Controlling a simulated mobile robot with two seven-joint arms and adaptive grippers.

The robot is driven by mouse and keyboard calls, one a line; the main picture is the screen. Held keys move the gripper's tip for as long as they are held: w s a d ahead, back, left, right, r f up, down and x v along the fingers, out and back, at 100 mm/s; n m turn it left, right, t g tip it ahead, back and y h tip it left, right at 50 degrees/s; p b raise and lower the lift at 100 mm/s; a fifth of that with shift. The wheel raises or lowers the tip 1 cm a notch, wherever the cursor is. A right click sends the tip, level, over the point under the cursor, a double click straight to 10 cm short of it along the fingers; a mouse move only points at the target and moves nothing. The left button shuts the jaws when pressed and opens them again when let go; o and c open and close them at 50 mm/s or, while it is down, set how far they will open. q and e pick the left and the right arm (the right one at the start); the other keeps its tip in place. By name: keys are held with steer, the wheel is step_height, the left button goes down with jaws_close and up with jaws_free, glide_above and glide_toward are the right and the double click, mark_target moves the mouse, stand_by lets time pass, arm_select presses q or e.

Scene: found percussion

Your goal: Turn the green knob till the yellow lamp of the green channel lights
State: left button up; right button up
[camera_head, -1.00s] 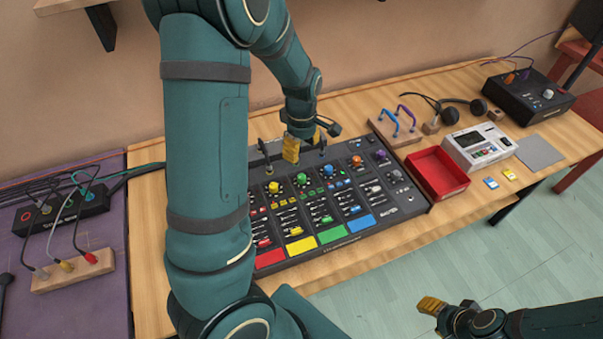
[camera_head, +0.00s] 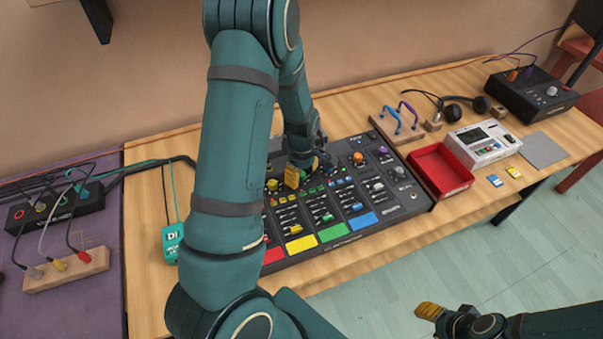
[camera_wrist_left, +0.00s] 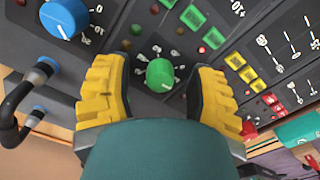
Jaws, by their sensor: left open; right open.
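The green knob (camera_wrist_left: 160,75) sits on the dark mixer panel (camera_head: 395,213), with a white pointer mark and a printed scale around it. In the left wrist view my left gripper (camera_wrist_left: 160,95) is open, with one yellow fingertip on each side of the knob and gaps showing between. Small round lamps show near the knob, some dim red or orange, one green (camera_wrist_left: 137,29); I see no clearly lit yellow lamp. My right gripper (camera_head: 430,311) is open and empty, over the floor at bottom right.
A blue knob (camera_wrist_left: 64,18) is close by on the panel. A teal box (camera_head: 173,242) stands left of the mixer. A red tray (camera_head: 440,172) and a white device (camera_head: 483,143) are to its right. Cables and a black box (camera_head: 55,210) lie at left.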

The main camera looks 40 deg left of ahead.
arm_select(q)
jaws_close()
steer(key=m, duration=0.5)
steer(key=shift+m, duration=0.3)
steer(key=m, duration=0.5)
steer(key=shift+m+b, duration=0.35)
steer(key=shift+m, duration=0.35)
